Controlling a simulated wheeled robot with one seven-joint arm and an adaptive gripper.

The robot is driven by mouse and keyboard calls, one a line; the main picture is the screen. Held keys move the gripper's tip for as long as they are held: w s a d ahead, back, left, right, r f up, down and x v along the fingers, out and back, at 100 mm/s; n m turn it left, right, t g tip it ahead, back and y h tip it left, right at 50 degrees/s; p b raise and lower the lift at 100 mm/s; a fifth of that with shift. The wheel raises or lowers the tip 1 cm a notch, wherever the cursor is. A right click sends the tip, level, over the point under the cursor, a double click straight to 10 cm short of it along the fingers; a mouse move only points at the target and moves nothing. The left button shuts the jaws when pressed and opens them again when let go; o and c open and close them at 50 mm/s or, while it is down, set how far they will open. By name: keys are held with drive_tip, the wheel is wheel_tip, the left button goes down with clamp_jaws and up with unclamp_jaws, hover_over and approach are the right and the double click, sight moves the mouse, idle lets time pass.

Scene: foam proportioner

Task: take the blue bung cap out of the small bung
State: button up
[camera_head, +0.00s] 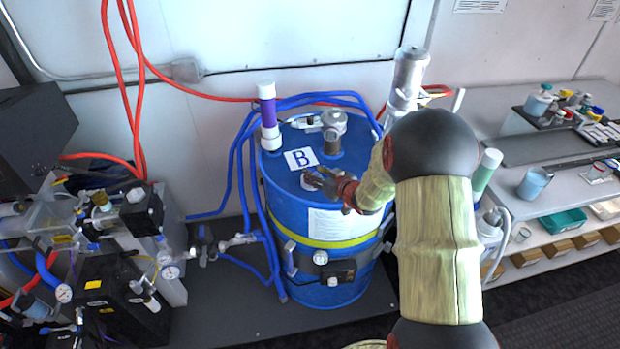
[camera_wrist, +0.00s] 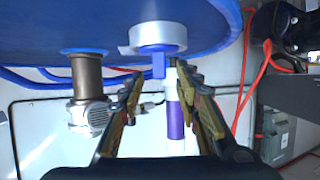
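The small bung (camera_wrist: 135,35) is a pale ring on the blue drum's top, near the upper middle of the wrist view. The blue bung cap (camera_wrist: 158,38) sits in it, with a flat blue tab (camera_wrist: 158,66) standing out toward my gripper (camera_wrist: 160,77). My gripper is open, its two fingers apart on either side of the tab, with visible gaps to both. In the head view my gripper (camera_head: 312,178) is low over the drum top (camera_head: 282,165), beside the white "B" label (camera_head: 300,159). There it largely hides the bung and cap.
A brown pipe (camera_wrist: 88,75) with a metal pump head (camera_wrist: 90,115) stands on the drum near the bung. A purple and white cylinder (camera_head: 267,110) stands at the drum's back left. Blue hoses (camera_head: 232,165) run around the drum. A shelf bench (camera_head: 560,185) is at the right.

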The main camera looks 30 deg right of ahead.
drive_tip(key=shift+x, duration=1.45)
drive_tip(key=shift+s, duration=0.1)
drive_tip(key=shift+c, duration=1.4)
clamp_jaws()
